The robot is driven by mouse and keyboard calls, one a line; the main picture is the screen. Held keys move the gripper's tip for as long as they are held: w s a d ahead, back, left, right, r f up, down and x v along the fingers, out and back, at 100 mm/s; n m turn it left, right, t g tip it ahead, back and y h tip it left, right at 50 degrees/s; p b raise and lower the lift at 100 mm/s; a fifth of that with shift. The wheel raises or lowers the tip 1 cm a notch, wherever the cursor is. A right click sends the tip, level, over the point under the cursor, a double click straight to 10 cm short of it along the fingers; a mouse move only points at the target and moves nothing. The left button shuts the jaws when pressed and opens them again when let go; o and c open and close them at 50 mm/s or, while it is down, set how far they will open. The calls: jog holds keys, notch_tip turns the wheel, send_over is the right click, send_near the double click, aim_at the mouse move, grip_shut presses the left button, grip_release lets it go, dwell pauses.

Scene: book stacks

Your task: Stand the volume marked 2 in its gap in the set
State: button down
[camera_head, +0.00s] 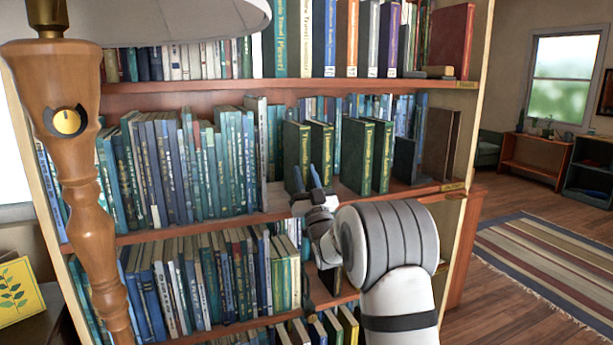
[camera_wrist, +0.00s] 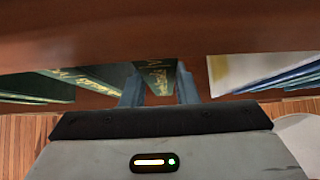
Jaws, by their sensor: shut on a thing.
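My gripper (camera_head: 307,178) has reached the middle shelf, with its two blue fingers on either side of a dark green volume with gold lettering (camera_head: 304,140). In the wrist view my gripper (camera_wrist: 160,90) is shut on this volume (camera_wrist: 155,74). It is upright; I cannot tell whether its foot touches the shelf. Similar green volumes stand to its right: one close by (camera_head: 327,145), then a gap (camera_head: 343,180), then two more (camera_head: 366,155) (camera_head: 386,155). The number marks are too small to read.
Blue books (camera_head: 200,165) pack the shelf (camera_head: 150,233) to the left. A dark bookend or book (camera_head: 404,160) and a brown book (camera_head: 440,140) stand at the right. Another shelf board (camera_head: 200,87) runs above. A lamp (camera_head: 85,180) stands at the front left.

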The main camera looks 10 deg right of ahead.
jog(key=shift+s+b, duration=0.1)
jog(key=shift+b, duration=0.2)
jog(key=c, duration=1.1)
grip_release()
jog(key=shift+r, duration=0.1)
jog(key=b+v, duration=0.1)
jog(key=v, duration=1.1)
